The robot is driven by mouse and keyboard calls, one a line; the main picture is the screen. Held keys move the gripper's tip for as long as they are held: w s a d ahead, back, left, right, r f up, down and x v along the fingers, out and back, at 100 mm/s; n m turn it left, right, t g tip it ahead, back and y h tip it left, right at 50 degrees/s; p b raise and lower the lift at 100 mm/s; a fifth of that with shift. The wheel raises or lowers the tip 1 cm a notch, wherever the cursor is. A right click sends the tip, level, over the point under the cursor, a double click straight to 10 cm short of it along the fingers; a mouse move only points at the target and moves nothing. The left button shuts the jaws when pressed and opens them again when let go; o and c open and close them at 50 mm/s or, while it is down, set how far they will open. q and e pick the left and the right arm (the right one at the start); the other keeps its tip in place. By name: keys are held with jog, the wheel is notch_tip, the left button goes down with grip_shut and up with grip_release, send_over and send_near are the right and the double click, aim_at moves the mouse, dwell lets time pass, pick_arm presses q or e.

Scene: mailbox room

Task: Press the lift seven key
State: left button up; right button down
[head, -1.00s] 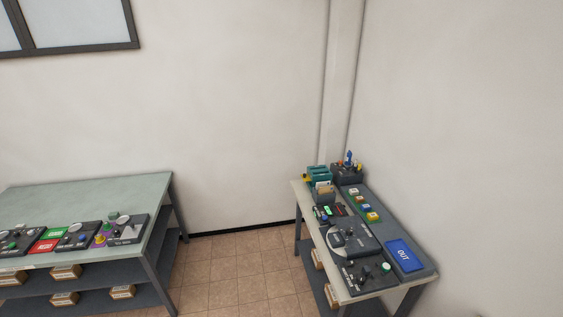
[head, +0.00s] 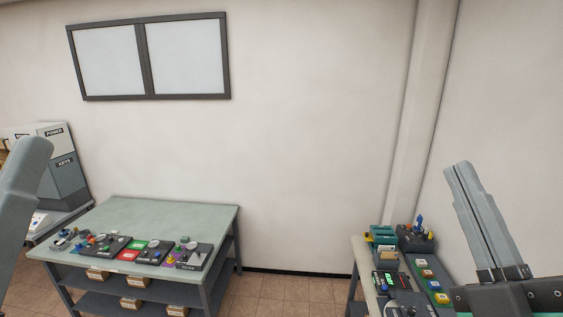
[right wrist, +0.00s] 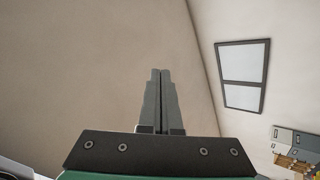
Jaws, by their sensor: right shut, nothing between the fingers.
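My right gripper (head: 460,168) is raised at the right of the head view, fingers pointing up, shut and empty. It stands in front of the wall, above the right table. In the right wrist view its fingers (right wrist: 160,75) lie together with nothing between them. A grey part of my left arm shows at the left edge of the head view; its fingertips are not in view. I cannot make out a key marked lift seven. Small panels with coloured buttons (head: 428,273) sit on the right table, and control panels (head: 153,252) lie on the left table; their labels are too small to read.
The left table (head: 180,211) has a shelf with cardboard boxes. A grey cabinet labelled POWER and KEYS (head: 64,175) stands at the far left. The right table (head: 361,247) is partly hidden by my right arm. Tiled floor (head: 290,286) lies open between the tables.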

pick_arm(q)
jog(key=shift+r, duration=0.1)
pick_arm(e)
jog(key=s+r+m+t+y, duration=0.1)
jog(key=s+r+m, duration=0.4)
jog(key=m, duration=0.7)
jog(key=shift+s+a+m+t, duration=0.3)
jog(key=shift+s, duration=0.8)
pick_arm(q)
jog(key=shift+c, duration=0.2)
jog(key=c, duration=0.7)
grip_shut()
